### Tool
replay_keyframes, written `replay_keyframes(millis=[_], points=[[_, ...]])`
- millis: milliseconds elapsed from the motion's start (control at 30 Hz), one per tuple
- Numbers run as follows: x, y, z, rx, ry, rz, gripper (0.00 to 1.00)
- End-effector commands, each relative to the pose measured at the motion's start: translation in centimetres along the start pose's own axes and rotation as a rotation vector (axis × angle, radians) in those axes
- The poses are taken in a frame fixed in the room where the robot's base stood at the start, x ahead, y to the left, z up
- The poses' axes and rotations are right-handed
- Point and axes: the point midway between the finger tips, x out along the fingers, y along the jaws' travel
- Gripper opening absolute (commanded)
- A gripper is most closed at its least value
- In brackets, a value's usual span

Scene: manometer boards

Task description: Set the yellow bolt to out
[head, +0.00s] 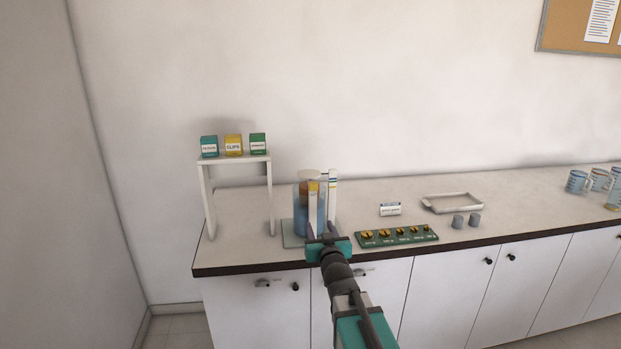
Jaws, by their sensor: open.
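I cannot clearly pick out the yellow bolt. A small yellow piece (313,187) shows at the top of a pale upright strip, in front of a blue cylinder (301,215) with a brown upper part. A second pale strip (332,190) with coloured marks near its top stands just to the right. My gripper (322,232) is open, low in front of these strips at the counter's front edge. It hides their lower ends. I cannot tell whether it touches anything.
A white stand (234,158) with three small boxes is at left. A green board (397,237) with several brass weights, a small sign (390,209), a tray (451,203) and two grey cylinders (466,220) are to the right. Striped beakers (577,181) stand far right.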

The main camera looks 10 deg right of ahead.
Motion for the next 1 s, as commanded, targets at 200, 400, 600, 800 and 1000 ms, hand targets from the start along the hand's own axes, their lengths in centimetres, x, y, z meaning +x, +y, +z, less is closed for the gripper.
replay_keyframes(millis=[200,400,600,800,1000], points=[[-0.3,-0.1,-7.8,0.0,0.068,-0.001,0.44],[-0.4,-0.2,-8.6,0.0,0.073,-0.002,0.44],[-0.4,-0.2,-8.4,0.0,0.073,-0.003,0.44],[-0.2,-0.3,-8.4,0.0,0.072,-0.003,0.44],[0.6,-0.3,-8.5,0.0,0.072,-0.004,0.44]])
